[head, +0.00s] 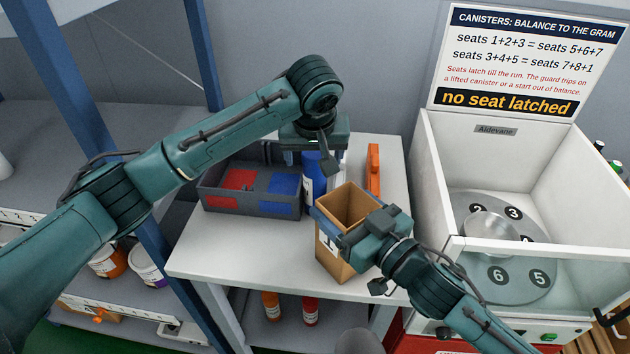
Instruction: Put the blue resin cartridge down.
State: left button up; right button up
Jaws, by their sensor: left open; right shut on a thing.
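The blue resin cartridge (314,183) stands upright on the white table (225,250), just right of the dark divided tray (217,201). Its top is hidden under my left gripper (314,155), which points down over it and is open. I cannot tell whether the fingers touch it. My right gripper (343,236) is shut on the wall of an open-topped tan box (333,262) in front of the cartridge. The box hides the cartridge's lower right side.
The tray has red and blue compartments. An orange upright piece (373,169) stands at the table's back right. A white balancing machine (440,185) with a numbered rotor (485,275) is at right. A blue post (130,150) and shelves are at left. The table's front left is clear.

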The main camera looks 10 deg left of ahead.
aim_at(315, 183)
pick_arm(q)
jog(key=x, duration=0.4)
jog(key=shift+w+d+f, duration=0.15)
jog(key=shift+w+f, duration=0.1)
jog(key=shift+f, duration=0.1)
jog(key=shift+c, duration=0.5)
